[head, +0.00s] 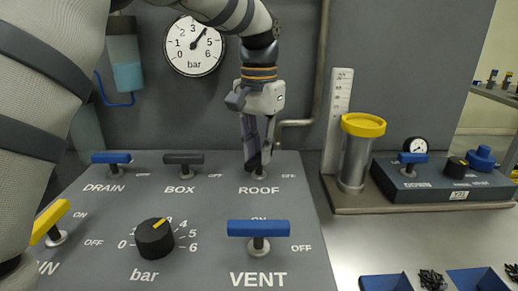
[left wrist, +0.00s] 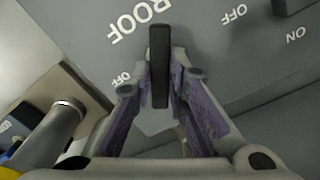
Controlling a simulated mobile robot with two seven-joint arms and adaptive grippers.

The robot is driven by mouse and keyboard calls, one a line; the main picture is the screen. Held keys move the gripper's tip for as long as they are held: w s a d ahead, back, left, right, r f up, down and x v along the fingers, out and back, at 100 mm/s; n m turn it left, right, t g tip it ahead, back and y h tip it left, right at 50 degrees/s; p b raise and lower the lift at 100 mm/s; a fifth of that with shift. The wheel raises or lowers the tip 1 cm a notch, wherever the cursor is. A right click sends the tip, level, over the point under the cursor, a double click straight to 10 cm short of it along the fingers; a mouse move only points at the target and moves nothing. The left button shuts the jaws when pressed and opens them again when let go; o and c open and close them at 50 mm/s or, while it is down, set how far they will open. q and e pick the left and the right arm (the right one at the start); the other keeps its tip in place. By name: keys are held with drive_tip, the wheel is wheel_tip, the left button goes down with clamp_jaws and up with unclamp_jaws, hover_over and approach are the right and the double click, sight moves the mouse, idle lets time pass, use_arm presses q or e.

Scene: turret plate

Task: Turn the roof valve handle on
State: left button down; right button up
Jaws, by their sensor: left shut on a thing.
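The roof valve handle (left wrist: 159,65) is a dark grey bar, seen in the left wrist view standing between my left gripper's fingers. It lies at a clear angle to the ROOF lettering. My left gripper (head: 257,160) reaches down from above onto the roof valve, behind the ROOF label, in the head view. It also shows in the left wrist view (left wrist: 160,88), shut on the bar with a finger on each side. In the head view the fingers hide most of the handle. My right gripper is not in view.
The panel also holds a blue DRAIN handle (head: 111,158), a dark BOX handle (head: 183,159), a blue VENT handle (head: 258,229) and a bar knob (head: 155,238). A yellow-topped cylinder (head: 357,150) stands to the right. A round gauge (head: 194,46) hangs behind.

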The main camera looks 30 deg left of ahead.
sight(259, 155)
use_arm(q)
drive_tip(key=n, duration=0.6)
drive_tip(key=shift+n, duration=0.3)
idle(0.4)
drive_tip(key=c, duration=1.6)
unclamp_jaws()
drive_tip(key=shift+o, duration=0.2)
wheel_tip(259, 155, up, 12)
